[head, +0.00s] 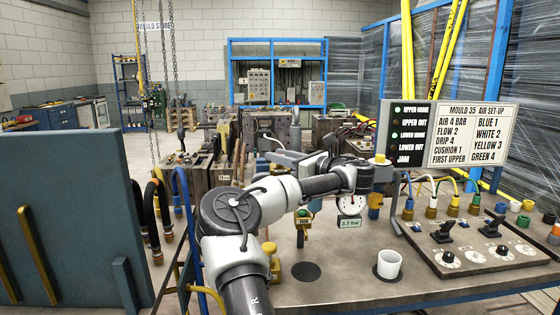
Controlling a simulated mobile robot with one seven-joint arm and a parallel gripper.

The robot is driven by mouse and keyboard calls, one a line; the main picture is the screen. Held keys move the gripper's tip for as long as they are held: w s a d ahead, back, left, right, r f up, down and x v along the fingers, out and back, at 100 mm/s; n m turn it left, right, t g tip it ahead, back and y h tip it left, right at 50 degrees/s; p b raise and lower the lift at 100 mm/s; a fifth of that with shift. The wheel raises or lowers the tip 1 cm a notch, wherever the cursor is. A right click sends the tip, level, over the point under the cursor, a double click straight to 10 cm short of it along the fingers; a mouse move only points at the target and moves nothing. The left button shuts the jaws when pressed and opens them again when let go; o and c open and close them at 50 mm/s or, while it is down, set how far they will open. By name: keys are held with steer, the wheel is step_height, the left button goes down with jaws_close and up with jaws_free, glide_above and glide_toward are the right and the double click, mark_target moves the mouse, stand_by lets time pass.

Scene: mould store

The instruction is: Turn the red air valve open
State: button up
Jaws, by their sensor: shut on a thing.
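My arm rises from the bottom of the head view, bends at a large grey joint and reaches right over the bench. My gripper (333,146) is small and dark beyond the wrist, largely covered by my own arm links. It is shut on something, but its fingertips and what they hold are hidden. I cannot make out the red air valve; my forearm covers part of the pipework. A round gauge (350,205) with a 3.7 bar readout (349,222) stands just below my wrist. A yellow knob (380,160) is right of the wrist.
A white cup (388,264) stands on the bench (335,285), near a dark round pad (306,271). A control box (480,245) with joysticks is at right, below a set-up sign (470,134). A blue-grey panel (80,215) and dark hoses (151,215) are at left.

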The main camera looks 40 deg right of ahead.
steer(key=shift+y, duration=0.3)
steer(key=o, duration=1.1)
steer(key=shift+c, duration=0.2)
steer(key=b+v, duration=0.1)
steer(key=v, duration=1.6)
steer(key=shift+s, duration=0.15)
steer(key=shift+r, duration=0.1)
